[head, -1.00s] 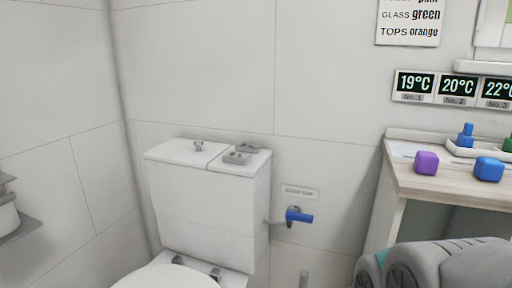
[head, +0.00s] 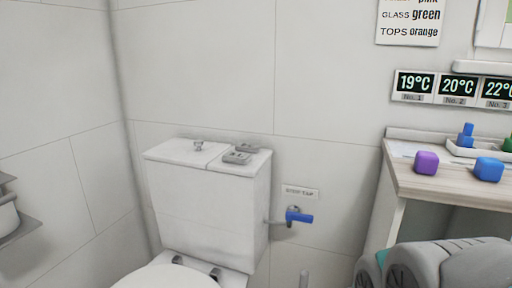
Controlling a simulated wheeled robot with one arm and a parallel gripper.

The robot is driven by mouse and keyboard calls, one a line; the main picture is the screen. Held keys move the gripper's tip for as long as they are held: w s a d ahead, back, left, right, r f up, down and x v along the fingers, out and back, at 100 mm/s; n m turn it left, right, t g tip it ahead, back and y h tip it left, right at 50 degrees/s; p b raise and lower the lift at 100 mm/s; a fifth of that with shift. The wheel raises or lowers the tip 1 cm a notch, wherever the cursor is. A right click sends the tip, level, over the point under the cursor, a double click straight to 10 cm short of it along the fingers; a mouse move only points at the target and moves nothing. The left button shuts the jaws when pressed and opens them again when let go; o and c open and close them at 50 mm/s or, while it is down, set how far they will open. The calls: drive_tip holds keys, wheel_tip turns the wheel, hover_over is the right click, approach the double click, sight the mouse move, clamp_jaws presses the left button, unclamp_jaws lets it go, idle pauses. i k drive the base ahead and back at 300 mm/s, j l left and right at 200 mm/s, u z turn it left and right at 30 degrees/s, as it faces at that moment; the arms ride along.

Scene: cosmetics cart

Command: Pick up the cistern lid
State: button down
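The white cistern lid (head: 182,152) lies on top of the white cistern (head: 205,205) behind the toilet, with a small metal knob (head: 198,146) on it. A seam divides the cistern top into a larger left part and a smaller right part. A small grey object (head: 238,156) rests on the right part. My gripper is not in view; only a grey part of my arm shows at the lower right, well apart from the cistern.
A stop tap with a blue handle (head: 298,216) sticks out of the wall right of the cistern. A wooden counter (head: 445,187) at right bears a purple block (head: 426,162) and a blue block (head: 488,169).

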sight(196, 154)
drive_tip(key=j+u, duration=0.1)
drive_tip(key=u, duration=0.65)
drive_tip(key=i+u, duration=0.15)
drive_tip(key=u, duration=0.25)
drive_tip(key=j+u, duration=0.1)
drive_tip(key=u, duration=0.25)
drive_tip(key=i+u, duration=0.3)
drive_tip(key=z, duration=0.2)
